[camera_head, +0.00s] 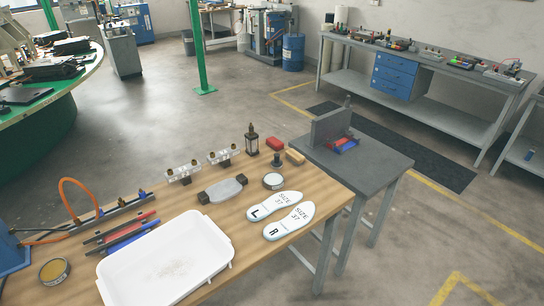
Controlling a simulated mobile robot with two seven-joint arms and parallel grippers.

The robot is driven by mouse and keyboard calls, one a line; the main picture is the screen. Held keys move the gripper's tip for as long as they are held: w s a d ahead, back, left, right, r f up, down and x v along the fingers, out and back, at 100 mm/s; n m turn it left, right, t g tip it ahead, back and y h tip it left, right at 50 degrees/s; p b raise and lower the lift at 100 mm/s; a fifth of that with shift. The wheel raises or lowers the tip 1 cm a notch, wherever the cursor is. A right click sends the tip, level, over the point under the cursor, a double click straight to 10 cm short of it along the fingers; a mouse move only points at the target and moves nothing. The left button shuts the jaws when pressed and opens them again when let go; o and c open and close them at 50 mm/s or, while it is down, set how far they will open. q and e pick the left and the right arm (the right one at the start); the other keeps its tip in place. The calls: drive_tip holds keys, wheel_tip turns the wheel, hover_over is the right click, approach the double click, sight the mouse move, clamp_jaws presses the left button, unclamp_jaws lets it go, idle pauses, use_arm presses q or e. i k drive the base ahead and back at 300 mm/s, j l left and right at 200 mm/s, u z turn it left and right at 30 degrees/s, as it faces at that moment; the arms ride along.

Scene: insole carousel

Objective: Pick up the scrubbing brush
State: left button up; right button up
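I cannot tell for certain which item is the scrubbing brush. A small tan block (295,156), which may be a wooden-backed brush, lies at the far right corner of the wooden workbench (325,190). Neither of my grippers is in view.
A white tray (228,252) fills the bench front. A grey side table (375,159) adjoins on the right.

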sight(297, 158)
drive_tip(key=i+l+u, duration=0.1)
drive_tip(key=u, duration=0.3)
drive_tip(key=l+u, duration=0.25)
drive_tip(key=u, duration=0.2)
drive_tip(key=l+u, duration=0.2)
drive_tip(key=u, duration=0.2)
drive_tip(key=l+u, duration=0.25)
drive_tip(key=l, duration=0.3)
drive_tip(key=l+u, duration=0.3)
drive_tip(key=l, duration=0.2)
drive_tip(key=k+l, duration=0.1)
drive_tip(key=l, duration=0.25)
drive_tip(key=l+u, duration=0.15)
drive_tip(key=l, duration=0.25)
drive_tip(key=k+l, duration=0.15)
drive_tip(key=l, duration=0.15)
drive_tip(key=l+u, duration=0.05)
